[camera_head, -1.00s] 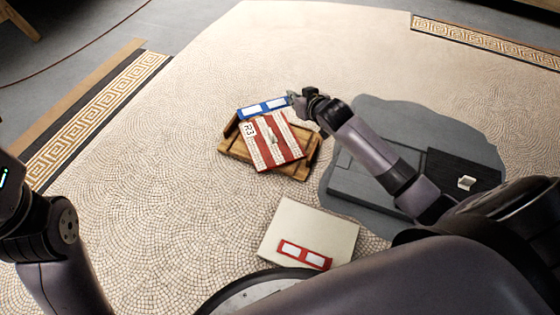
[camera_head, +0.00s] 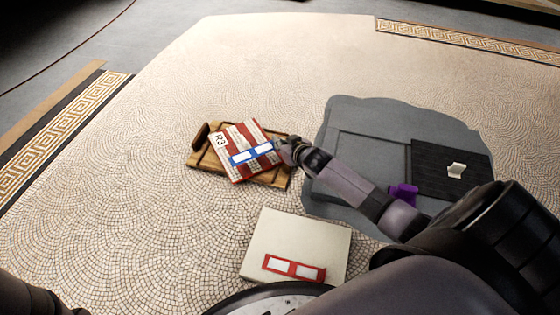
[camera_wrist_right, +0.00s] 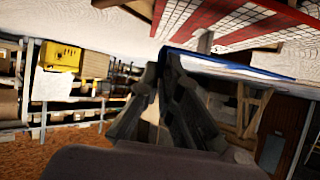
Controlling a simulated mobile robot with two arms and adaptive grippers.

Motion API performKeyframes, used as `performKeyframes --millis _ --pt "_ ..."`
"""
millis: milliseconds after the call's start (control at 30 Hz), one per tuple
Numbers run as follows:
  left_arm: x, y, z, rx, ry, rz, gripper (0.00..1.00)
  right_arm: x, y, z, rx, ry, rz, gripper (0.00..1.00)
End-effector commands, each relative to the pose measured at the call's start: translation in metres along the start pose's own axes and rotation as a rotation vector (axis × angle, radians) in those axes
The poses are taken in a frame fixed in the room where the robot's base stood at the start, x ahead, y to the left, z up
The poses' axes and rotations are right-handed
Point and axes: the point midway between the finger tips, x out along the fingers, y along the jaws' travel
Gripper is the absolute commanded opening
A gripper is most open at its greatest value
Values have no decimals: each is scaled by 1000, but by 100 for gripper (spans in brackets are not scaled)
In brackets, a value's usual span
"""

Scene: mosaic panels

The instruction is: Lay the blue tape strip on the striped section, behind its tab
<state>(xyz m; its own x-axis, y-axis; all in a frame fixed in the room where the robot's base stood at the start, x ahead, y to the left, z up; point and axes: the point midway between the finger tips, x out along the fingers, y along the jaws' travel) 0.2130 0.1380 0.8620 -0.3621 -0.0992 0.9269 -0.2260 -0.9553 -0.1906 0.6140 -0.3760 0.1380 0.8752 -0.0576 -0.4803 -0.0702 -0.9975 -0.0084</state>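The striped section (camera_head: 262,133) is a red-and-white panel marked R3, resting at an angle on a wooden tray (camera_head: 202,168). The blue tape strip (camera_head: 252,153), with two white windows, is over the middle of the panel in the head view. My right gripper (camera_head: 287,147) is shut on the strip's right end; its fingers (camera_wrist_right: 170,62) close at the blue edge in the right wrist view. The strip hides the tab in the head view; a small pale tab (camera_wrist_right: 205,42) shows in the wrist view. I cannot tell whether the strip touches the panel. My left gripper is out of view.
A cream board (camera_head: 300,238) with a red two-window strip (camera_head: 293,268) lies in front. At right, a grey patch (camera_head: 370,118) holds a black panel (camera_head: 435,182) with a white tab (camera_head: 456,170) and a purple object (camera_head: 403,194). Mosaic floor left of the tray is clear.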

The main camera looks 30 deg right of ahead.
Motion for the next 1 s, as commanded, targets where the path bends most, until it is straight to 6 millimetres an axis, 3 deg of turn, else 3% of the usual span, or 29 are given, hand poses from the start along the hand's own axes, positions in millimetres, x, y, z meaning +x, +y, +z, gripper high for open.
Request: performKeyframes --millis 33,267,500,933,1000 --pt "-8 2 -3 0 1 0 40 5 0 8 0 1 0 0" --pt "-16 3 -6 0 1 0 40 11 0 19 1 1 -1 0" --pt "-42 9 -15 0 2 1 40 27 0 49 0 1 0 0" --pt "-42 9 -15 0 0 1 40 29 0 52 0 1 0 0" --pt "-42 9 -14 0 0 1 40 29 1 52 0 1 0 8"
